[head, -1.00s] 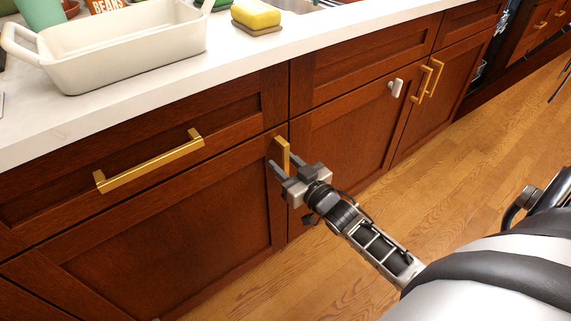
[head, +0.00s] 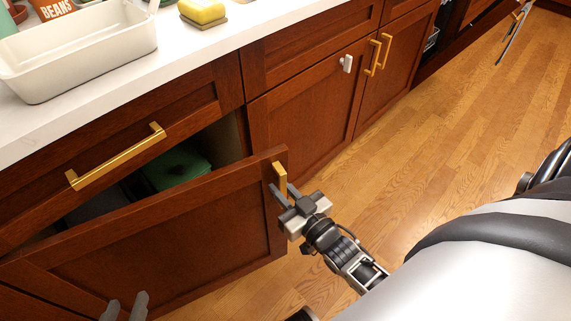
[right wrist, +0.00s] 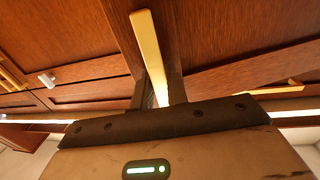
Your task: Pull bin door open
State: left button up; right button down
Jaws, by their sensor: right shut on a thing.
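The bin door (head: 170,237) is a dark reddish-brown wooden panel under a drawer. In the head view it stands partly open, its right, handle side away from the cabinet. Its gold bar handle (head: 280,176) is at the upper right corner. My right gripper (head: 280,190) is shut on this handle. The right wrist view shows the handle (right wrist: 148,50) running down between the fingers. Inside the gap is a green bin (head: 178,168), with a darker shape beside it. My left gripper (head: 125,306) shows only its two fingertips, apart and empty, in front of the door's lower part.
A drawer with a gold handle (head: 115,158) is above the opening. The white counter (head: 150,60) holds a white baking dish (head: 95,70) and a yellow sponge (head: 203,11). More cabinet doors (head: 310,100) stand to the right. Wooden floor (head: 450,130) lies clear at the right.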

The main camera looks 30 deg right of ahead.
jog(key=s+a+p, duration=0.1)
jog(key=s, duration=0.5)
jog(key=shift+a, duration=0.1)
jog(key=c, duration=1.4)
grip_release()
jog(key=shift+w, duration=0.1)
